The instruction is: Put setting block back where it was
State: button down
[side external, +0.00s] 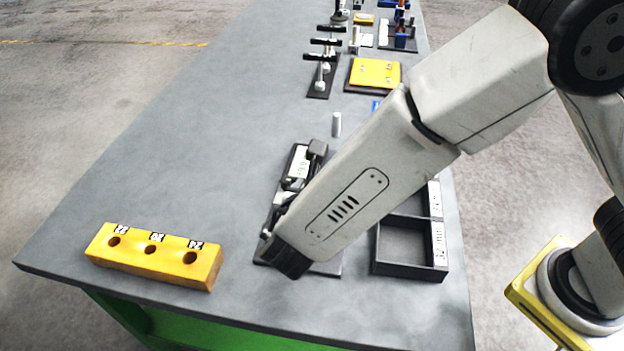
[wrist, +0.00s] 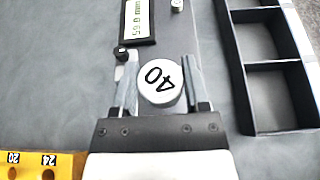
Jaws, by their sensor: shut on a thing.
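In the wrist view, a round pale setting block (wrist: 160,84) with a black "40" on its top face sits between the two fingers of my gripper (wrist: 159,82). The gripper is shut on it, one finger on each side. The block is over or on a grey gauge plate (wrist: 178,38); I cannot tell whether it touches the plate. The "40" reads upside down in this view.
A digital readout (wrist: 138,20) lies on the plate, just ahead of the left finger. A black compartment tray (side external: 408,268) is to the right. A yellow block with three holes (side external: 155,262) stands at the front left. A small pale cylinder (side external: 336,125) stands beyond.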

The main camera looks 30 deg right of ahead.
jog(key=shift+w, duration=0.1)
jog(key=w+d+r+n+t+y, duration=0.25)
jog(key=w+d+r, duration=0.45)
jog(key=d, duration=0.4)
jog(key=d+r+n+y, duration=0.3)
jog(key=d, duration=0.8)
jog(key=shift+w+t, duration=0.2)
jog(key=shift+t, duration=0.25)
jog(key=shift+d, duration=0.1)
